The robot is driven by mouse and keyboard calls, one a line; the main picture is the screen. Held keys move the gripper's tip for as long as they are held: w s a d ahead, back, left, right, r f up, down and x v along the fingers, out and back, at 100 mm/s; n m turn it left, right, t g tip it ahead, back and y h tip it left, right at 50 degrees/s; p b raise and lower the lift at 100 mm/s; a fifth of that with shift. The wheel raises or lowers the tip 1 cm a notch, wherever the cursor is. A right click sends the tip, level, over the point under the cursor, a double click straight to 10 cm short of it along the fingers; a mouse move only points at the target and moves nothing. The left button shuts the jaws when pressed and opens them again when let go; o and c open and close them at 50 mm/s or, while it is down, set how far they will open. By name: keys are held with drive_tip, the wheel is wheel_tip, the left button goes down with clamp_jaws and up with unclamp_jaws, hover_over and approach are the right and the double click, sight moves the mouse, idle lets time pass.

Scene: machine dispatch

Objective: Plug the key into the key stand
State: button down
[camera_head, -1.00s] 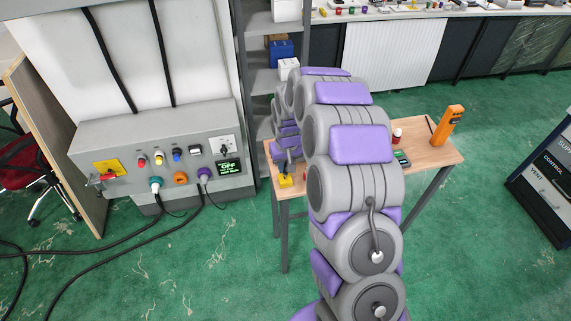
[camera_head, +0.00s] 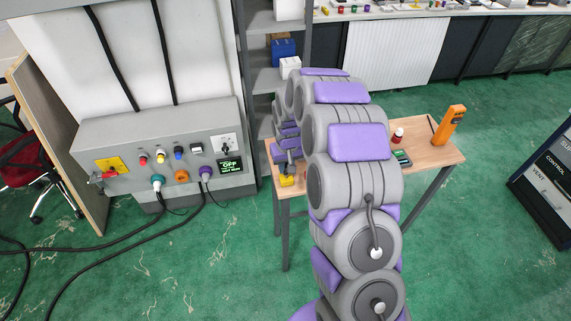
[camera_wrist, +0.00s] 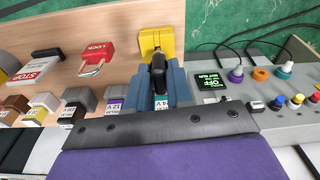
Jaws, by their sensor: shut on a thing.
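The black key (camera_wrist: 158,72) is between the blue-grey fingers of my gripper (camera_wrist: 159,82) in the wrist view, and the gripper is shut on it. The yellow key stand (camera_wrist: 155,38) is directly ahead of the fingertips. The far end of the key meets or overlaps the stand in this view. I cannot tell whether it is inserted. In the head view the yellow stand (camera_head: 287,181) is at the left end of the wooden table, just below my gripper (camera_head: 284,164), which is small and partly hidden by my arm.
A red padlock (camera_wrist: 96,57) lies on the wooden table (camera_head: 424,157), left of the fingers in the wrist view. Several labelled blocks line that side. The grey control panel (camera_head: 165,150) with plugs and cables stands left of the table. An orange device (camera_head: 449,125) stands at the table's right end.

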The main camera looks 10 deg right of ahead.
drive_tip(key=shift+f, duration=0.5)
drive_tip(key=c, duration=0.9)
unclamp_jaws()
drive_tip(key=shift+r, duration=0.1)
drive_tip(key=shift+r+p, duration=0.65)
drive_tip(key=shift+r, duration=1)
